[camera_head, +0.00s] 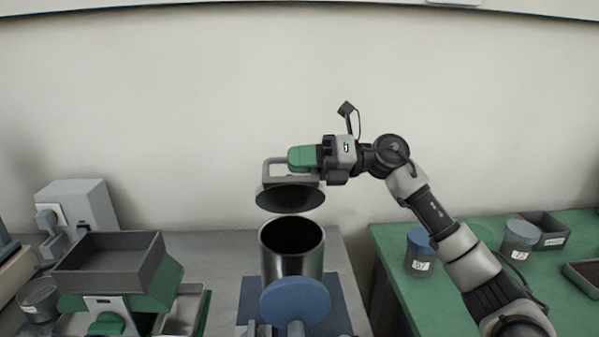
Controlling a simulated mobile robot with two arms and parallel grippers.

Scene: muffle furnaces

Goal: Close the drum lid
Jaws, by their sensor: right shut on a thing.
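The drum (292,255) is a dark metal cylinder standing upright with its mouth open at the top. The round dark lid (290,198) with a grey handle hangs in the air above the drum's mouth, apart from it and slightly tilted. My right gripper (303,158), with green fingers, is shut on the lid at its handle. The fingertips are partly hidden against the handle. My left gripper is not in view.
A blue disc (295,301) stands in front of the drum. A grey tray (109,260) on a green stand is at the left. Jars with blue lids (420,250) and grey lids (519,239) stand on the green table (384,238) at the right.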

